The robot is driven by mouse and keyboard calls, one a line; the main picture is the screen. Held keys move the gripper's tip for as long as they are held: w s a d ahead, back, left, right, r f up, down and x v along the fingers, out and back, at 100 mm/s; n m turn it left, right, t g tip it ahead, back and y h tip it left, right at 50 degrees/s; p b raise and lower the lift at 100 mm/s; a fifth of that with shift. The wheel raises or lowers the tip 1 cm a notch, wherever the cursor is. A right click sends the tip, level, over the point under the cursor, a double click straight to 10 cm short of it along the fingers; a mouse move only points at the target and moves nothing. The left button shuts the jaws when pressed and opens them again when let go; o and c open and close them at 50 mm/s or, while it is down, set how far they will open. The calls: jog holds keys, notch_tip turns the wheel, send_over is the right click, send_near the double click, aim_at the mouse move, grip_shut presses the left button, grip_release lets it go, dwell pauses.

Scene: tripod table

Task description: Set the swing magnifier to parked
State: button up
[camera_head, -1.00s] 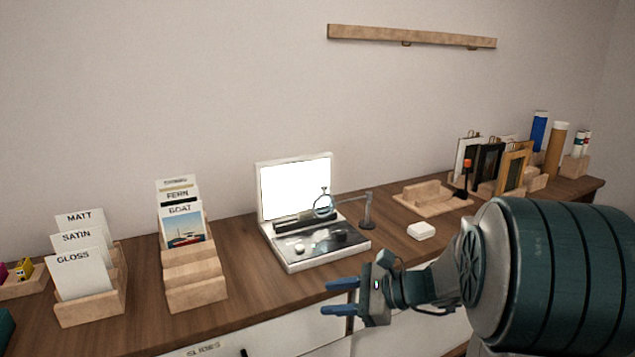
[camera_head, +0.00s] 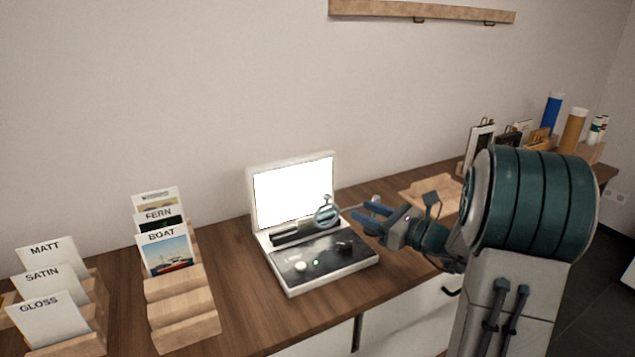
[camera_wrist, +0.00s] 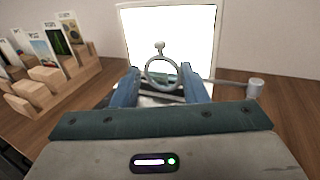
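The swing magnifier (camera_head: 327,215) is a round ring lens with a small knob on top, held on a thin arm. Its lens stands in front of the lit white screen of the light box (camera_head: 292,192). In the wrist view the magnifier ring (camera_wrist: 162,73) appears between the fingers, with its arm running right to a grey post (camera_wrist: 255,88). My gripper (camera_head: 370,217) is open, its blue fingers pointing left toward the lens from the right. The wrist view also shows my gripper (camera_wrist: 160,88) open; contact with the ring cannot be told.
Card racks (camera_head: 180,290) and (camera_head: 60,310) stand to the left on the wooden counter (camera_head: 245,305). A wooden stand (camera_head: 435,190) and upright frames (camera_head: 480,145) are behind my arm at the right. A wooden rail (camera_head: 425,10) is on the wall.

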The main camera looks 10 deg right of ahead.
aim_at(330, 197)
jog(key=x, duration=1.3)
jog(key=shift+w+a+r, duration=0.1)
jog(key=shift+w+a, duration=0.1)
jog(key=shift+a, duration=0.05)
grip_shut()
